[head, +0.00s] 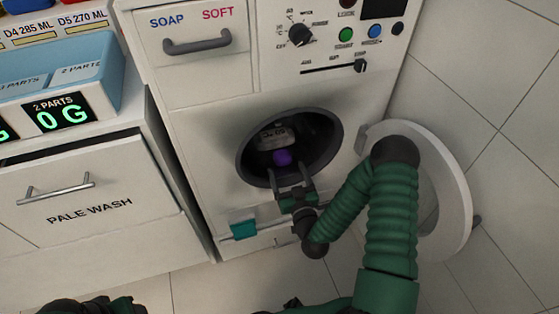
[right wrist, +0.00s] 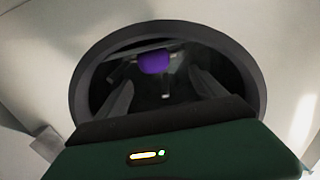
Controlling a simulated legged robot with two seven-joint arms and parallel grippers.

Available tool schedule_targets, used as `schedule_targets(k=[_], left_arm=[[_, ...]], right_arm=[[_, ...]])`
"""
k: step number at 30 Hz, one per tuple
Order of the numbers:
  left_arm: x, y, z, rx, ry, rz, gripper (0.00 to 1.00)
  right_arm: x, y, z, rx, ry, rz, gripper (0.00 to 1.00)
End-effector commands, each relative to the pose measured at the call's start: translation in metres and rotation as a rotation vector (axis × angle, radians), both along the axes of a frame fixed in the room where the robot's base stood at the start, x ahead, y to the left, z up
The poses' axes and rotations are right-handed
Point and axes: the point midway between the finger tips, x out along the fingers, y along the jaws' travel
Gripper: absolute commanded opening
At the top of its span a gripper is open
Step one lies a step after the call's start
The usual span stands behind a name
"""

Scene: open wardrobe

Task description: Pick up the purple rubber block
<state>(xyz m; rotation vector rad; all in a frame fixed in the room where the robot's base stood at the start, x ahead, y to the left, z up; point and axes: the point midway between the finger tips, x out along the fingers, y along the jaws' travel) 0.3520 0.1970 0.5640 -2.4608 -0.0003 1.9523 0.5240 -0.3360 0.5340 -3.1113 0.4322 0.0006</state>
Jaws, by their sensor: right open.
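The purple rubber block (head: 283,157) lies inside the dark drum of a white washing machine, seen through the round opening. It also shows in the right wrist view (right wrist: 155,61), ahead of the fingers. My right gripper (head: 290,171) is at the lower rim of the opening, its two fingers spread and pointing in toward the block. In the right wrist view the open fingers (right wrist: 165,93) have nothing between them, and the block is beyond their tips. At the bottom left of the head view a dark green part of my body shows, but my left gripper cannot be made out.
The round white door (head: 455,190) stands open on the right, behind my right arm. A grey-white labelled object (head: 274,136) is in the drum above the block. A PALE WASH drawer (head: 90,215) is at left.

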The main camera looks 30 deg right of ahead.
Motion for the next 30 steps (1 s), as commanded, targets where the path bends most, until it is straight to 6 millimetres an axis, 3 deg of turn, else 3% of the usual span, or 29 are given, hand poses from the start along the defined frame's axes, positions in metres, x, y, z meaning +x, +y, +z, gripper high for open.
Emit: schedule_targets(k=[3, 8, 12, 15, 22, 30], left_arm=[[0.000, 0.000, -0.009, 0.000, 0.000, 0.000, 0.56], [0.000, 0.000, -0.018, 0.000, 0.000, 0.000, 0.56], [0.000, 0.000, -0.037, 0.000, 0.000, 0.000, 0.56], [0.000, 0.000, -0.040, 0.000, 0.001, 0.000, 0.56], [0.000, 0.000, -0.038, 0.000, 0.000, 0.000, 0.56], [0.000, 0.000, -0.038, 0.000, 0.000, 0.000, 0.56]], right_arm=[[0.021, -0.006, -0.002, -0.001, -0.003, -0.001, 0.80], [0.037, -0.013, -0.003, -0.001, -0.003, -0.001, 0.80], [0.059, -0.027, -0.005, -0.002, -0.004, -0.003, 0.80], [0.074, -0.029, -0.002, -0.002, -0.002, 0.000, 0.80], [0.078, -0.030, 0.001, 0.000, 0.001, 0.000, 0.80], [0.078, -0.030, 0.000, 0.000, 0.001, 0.001, 0.47]])
